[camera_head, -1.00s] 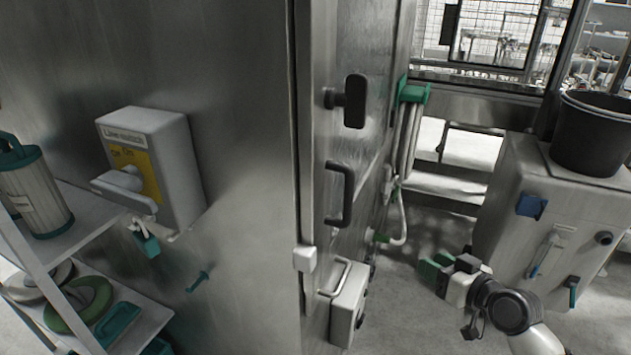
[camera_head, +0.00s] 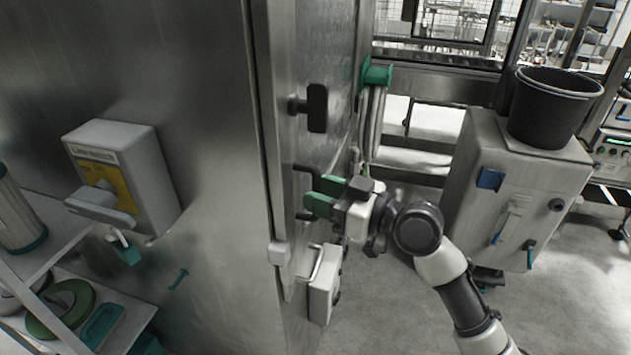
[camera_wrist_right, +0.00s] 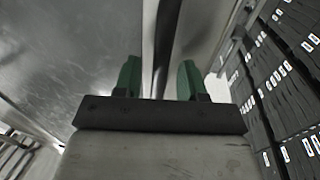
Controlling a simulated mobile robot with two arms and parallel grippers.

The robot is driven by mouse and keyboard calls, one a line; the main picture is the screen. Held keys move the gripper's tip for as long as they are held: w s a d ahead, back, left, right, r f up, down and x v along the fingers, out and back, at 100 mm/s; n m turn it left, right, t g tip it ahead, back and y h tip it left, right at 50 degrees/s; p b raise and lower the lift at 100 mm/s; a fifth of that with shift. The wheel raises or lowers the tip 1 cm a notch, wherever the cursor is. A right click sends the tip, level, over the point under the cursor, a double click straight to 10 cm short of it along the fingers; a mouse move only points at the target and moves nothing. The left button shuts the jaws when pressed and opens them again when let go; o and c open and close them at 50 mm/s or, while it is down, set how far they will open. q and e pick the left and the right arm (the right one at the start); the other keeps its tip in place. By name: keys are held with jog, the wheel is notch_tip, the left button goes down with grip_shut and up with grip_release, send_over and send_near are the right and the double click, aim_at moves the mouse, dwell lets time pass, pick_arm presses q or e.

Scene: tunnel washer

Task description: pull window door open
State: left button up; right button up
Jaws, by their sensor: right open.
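The steel door (camera_head: 335,140) stands in the middle of the head view, seen at a steep angle, and looks shut. Its black bar handle (camera_head: 304,168) is partly hidden behind my right gripper (camera_head: 313,194). My right gripper is open, with its green fingers at the handle. In the right wrist view, a dark upright bar, which looks like the handle (camera_wrist_right: 164,45), runs between the two spread fingers of the gripper (camera_wrist_right: 158,75). I cannot tell whether either finger touches it. A black knob (camera_head: 317,108) sits higher on the door. My left gripper is not in view.
A grey switch box (camera_head: 140,165) is on the steel wall at left, above a shelf (camera_head: 50,245). A small box (camera_head: 323,285) sticks out below the handle. A grey cabinet (camera_head: 520,190) with a black bucket (camera_head: 553,110) stands at right. Some floor between is clear.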

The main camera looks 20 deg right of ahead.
jog(key=shift+w+a, duration=0.45)
grip_shut()
